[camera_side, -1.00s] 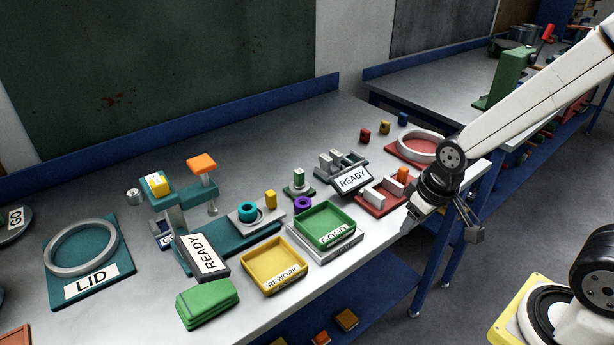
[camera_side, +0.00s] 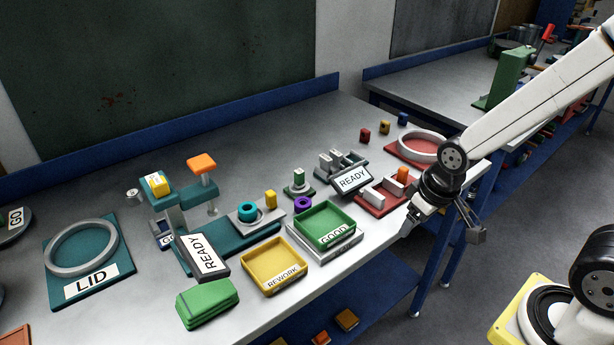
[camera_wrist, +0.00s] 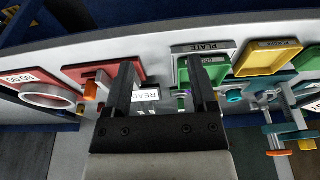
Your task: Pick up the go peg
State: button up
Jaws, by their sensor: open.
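No peg carries a readable go label, so I cannot tell for sure which one is the go peg. A small green peg (camera_side: 299,176) stands upright on a dark green base with a pale ring around its foot, mid-bench. Grey upright pegs (camera_side: 334,160) stand in a green holder behind a READY sign (camera_side: 352,179). My gripper (camera_side: 443,226) is open and empty at the bench's front right edge, well right of these pegs. In the wrist view my gripper (camera_wrist: 160,64) shows two dark fingers spread apart, with nothing held between them.
A red fixture (camera_side: 378,204) with grey and orange blocks is the nearest thing to my gripper. A red plate with a ring (camera_side: 418,146) lies behind it. Green (camera_side: 326,222) and yellow (camera_side: 273,265) trays lie left.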

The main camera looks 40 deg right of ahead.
jog(key=w+a+r, duration=0.1)
jog(key=w+r, duration=0.1)
jog(key=w, duration=1.6)
jog(key=g, duration=0.1)
send_over(299, 171)
jog(key=shift+s+f, duration=0.2)
jog(key=shift+f, duration=0.05)
jog(key=shift+w+f, duration=0.15)
jog(key=shift+f, duration=1.15)
jog(key=shift+w+f, duration=0.1)
jog(key=shift+f, duration=2.5)
